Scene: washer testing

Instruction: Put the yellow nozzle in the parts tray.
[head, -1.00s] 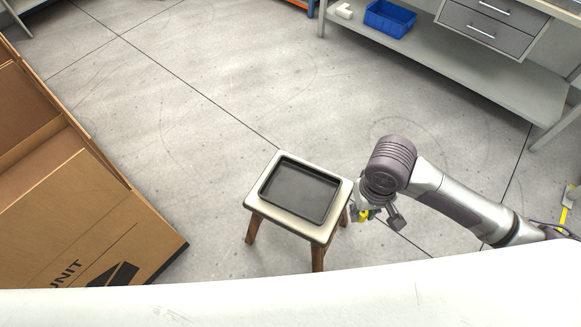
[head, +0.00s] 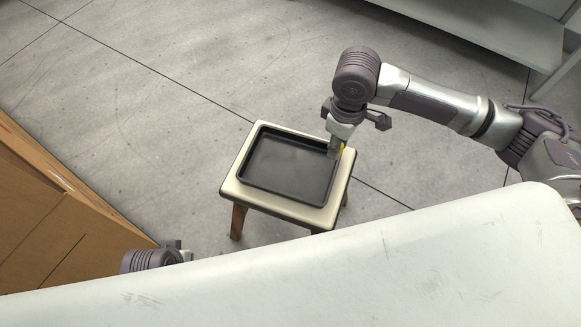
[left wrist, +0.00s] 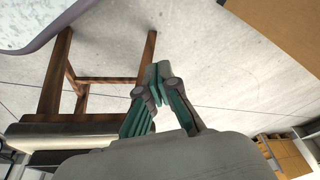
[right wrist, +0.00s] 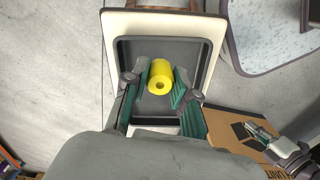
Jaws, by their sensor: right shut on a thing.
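The yellow nozzle (right wrist: 160,75) is a short cylinder with a hole in its end. My right gripper (right wrist: 161,88) is shut on it, one finger on each side. The black parts tray (head: 285,172) lies on a small stool. My left gripper (left wrist: 160,78) looks shut and empty, beside the stool's legs.
The cream stool top (head: 233,188) has wooden legs. A cardboard box (head: 50,215) stands at the left. A white scuffed surface (head: 400,265) fills the bottom of the head view. A workbench's lower shelf (head: 490,30) is at the upper right. The floor behind the stool is clear.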

